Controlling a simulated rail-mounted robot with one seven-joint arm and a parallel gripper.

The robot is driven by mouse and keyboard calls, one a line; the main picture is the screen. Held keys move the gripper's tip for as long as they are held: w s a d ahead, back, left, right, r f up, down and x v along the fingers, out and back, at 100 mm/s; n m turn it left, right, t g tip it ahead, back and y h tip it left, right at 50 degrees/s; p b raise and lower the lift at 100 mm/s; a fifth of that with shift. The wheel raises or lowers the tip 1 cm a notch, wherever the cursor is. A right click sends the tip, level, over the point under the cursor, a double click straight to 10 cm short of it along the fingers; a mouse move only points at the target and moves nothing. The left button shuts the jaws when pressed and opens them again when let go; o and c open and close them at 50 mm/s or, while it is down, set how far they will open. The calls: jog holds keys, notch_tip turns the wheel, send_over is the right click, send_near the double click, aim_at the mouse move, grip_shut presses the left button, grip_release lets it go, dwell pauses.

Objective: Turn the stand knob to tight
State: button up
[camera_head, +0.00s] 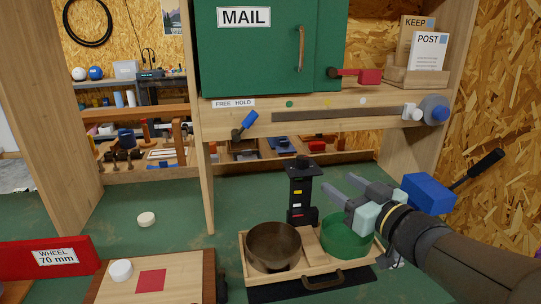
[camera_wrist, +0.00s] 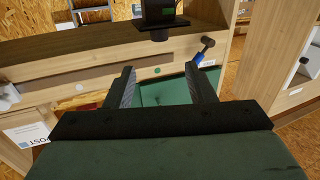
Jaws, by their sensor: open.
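A black stand (camera_head: 302,195) with white, yellow and red marks stands upright behind the tray.
A wooden tray (camera_head: 315,279) holds a brown bowl (camera_head: 274,246) and a green bowl (camera_head: 346,240) below my gripper. A green mail cabinet (camera_head: 256,65) and a shelf with a blue-handled lever (camera_head: 246,124) are behind. A red wheel sign (camera_head: 45,259) is at left.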

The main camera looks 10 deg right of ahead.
aim_at(306, 161)
jog(key=x, duration=1.4)
jog(key=shift+w+a+p, duration=0.1)
jog(key=shift+w+p, duration=0.05)
jog(key=shift+p, duration=0.2)
jog(key=c, duration=1)
jog(key=shift+o, duration=0.2)
